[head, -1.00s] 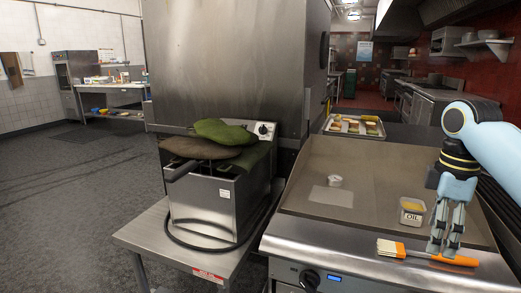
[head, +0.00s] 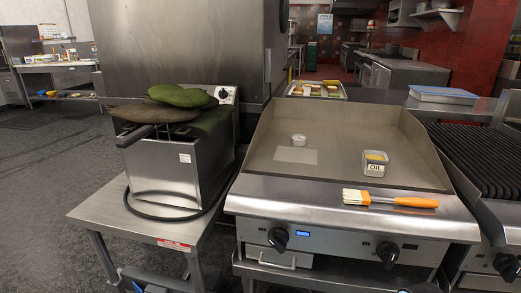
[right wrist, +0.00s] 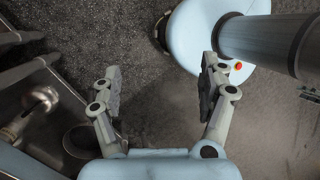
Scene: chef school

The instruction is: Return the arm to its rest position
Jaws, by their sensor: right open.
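My right gripper (right wrist: 160,88) is open and empty in the right wrist view, with its two fingers spread wide over the dark floor. Part of my own light blue body shows just beyond the fingers. Neither gripper is in the head view now. A brush with an orange handle (head: 415,202) lies on the front ledge of the griddle (head: 340,138), apart from any gripper. A small oil container (head: 374,168) stands on the griddle plate behind it.
A fryer (head: 165,175) with green and brown mitts on top (head: 183,96) stands on a steel table (head: 105,212) at left. A tray of food (head: 317,91) is behind the griddle. A grill (head: 480,150) is at right. Open floor (head: 40,170) lies at far left.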

